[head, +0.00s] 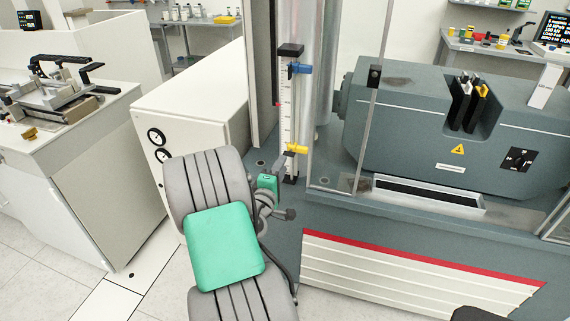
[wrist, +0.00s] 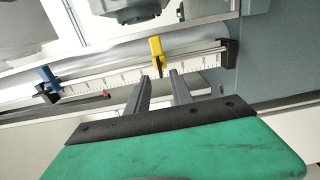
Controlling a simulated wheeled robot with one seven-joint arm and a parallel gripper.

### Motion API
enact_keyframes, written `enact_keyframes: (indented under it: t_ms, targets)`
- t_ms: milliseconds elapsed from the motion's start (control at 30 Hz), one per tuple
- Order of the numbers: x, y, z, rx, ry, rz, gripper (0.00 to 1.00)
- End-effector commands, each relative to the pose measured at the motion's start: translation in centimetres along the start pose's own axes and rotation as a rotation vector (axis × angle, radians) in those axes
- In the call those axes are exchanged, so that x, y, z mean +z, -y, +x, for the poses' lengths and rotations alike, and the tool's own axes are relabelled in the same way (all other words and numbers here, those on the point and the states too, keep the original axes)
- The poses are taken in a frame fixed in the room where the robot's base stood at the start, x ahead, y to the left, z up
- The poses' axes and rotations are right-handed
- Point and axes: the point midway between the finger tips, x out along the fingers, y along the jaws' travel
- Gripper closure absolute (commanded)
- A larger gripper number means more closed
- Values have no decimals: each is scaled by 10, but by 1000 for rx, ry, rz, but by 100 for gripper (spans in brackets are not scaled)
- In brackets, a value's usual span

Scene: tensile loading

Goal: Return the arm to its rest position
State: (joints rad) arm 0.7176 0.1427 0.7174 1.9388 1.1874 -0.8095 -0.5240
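My gripper (wrist: 159,78) shows in the wrist view with its two grey fingers apart and nothing clearly held between them. The tips point at the yellow slider (wrist: 157,56) on a white graduated scale (wrist: 115,78). The slider's lower end appears in line with the gap; I cannot tell whether they touch. In the head view my arm's grey and green links stand in front of the scale (head: 287,112), below the yellow slider (head: 296,149). A blue slider (head: 299,68) sits higher on the scale.
The grey testing machine (head: 440,130) with a clear guard panel (head: 345,150) stands close on the right. A white cabinet with gauges (head: 190,110) is on the left, close to my arm. A bench with a black-handled device (head: 60,90) is farther left. Pale floor shows at lower left.

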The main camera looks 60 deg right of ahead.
Motion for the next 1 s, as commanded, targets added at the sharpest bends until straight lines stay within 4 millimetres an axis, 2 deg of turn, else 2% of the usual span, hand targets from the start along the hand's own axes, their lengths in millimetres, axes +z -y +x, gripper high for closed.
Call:
enact_keyframes:
  t_ms: [100,200,633,700,767,867,900,967,1000]
  targets:
    - [-1,3,-21,0,-3,-1,73]
    - [-1,1,-30,0,-2,0,73]
    - [0,0,-32,0,1,19,73]
    - [16,8,-32,-29,66,65,73]
    - [38,28,-36,-95,168,128,73]
    - [75,93,-63,-294,372,255,73]
    - [87,121,-81,-385,455,294,73]
    - [100,160,-115,-529,581,345,73]
    - [105,182,-142,-629,666,376,73]
